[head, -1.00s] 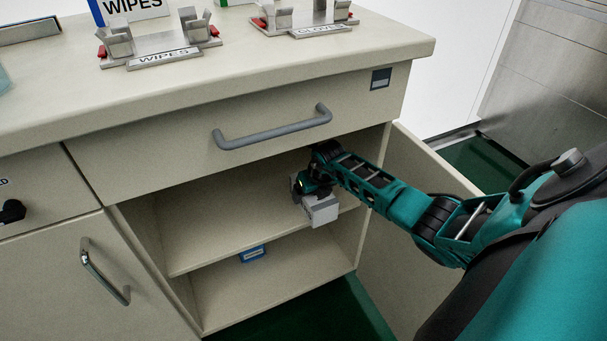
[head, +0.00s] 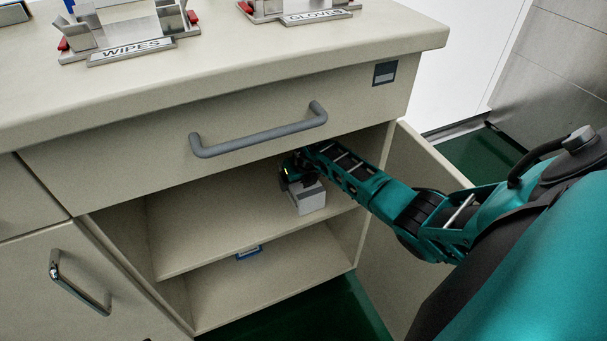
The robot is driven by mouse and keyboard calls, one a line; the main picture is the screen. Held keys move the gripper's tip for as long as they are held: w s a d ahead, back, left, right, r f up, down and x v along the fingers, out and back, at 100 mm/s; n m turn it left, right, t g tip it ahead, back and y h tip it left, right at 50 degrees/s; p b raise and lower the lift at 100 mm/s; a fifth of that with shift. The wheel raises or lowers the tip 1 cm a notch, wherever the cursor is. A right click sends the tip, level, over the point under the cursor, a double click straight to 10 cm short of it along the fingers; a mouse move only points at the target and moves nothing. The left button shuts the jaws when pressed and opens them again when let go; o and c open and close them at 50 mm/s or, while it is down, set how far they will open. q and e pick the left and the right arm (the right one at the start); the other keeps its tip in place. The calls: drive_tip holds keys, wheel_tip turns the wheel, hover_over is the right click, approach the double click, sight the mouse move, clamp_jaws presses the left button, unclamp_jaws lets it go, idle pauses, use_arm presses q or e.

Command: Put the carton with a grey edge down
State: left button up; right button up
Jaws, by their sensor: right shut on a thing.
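A small white carton with a grey edge (head: 308,200) is inside the open cabinet, at the right part of the upper shelf (head: 205,243). My right gripper (head: 297,178) reaches in under the drawer and is shut on the carton from above and behind. The carton looks at or just above the shelf; I cannot tell whether it touches. The fingertips are partly hidden by the gripper body and the dark of the cabinet. My left gripper is not in view.
A blue-edged item (head: 249,253) lies on the lower shelf. The drawer front with its grey handle (head: 258,139) hangs above the opening. The open cabinet door (head: 408,190) stands right, beside my arm. The upper shelf is clear to the left. Metal holders (head: 128,38) stand on the countertop.

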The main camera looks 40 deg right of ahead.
drive_tip(key=shift+f, duration=0.1)
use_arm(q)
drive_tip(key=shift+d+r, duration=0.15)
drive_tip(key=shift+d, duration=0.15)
use_arm(e)
drive_tip(key=shift+f, duration=0.15)
drive_tip(key=o, duration=1.2)
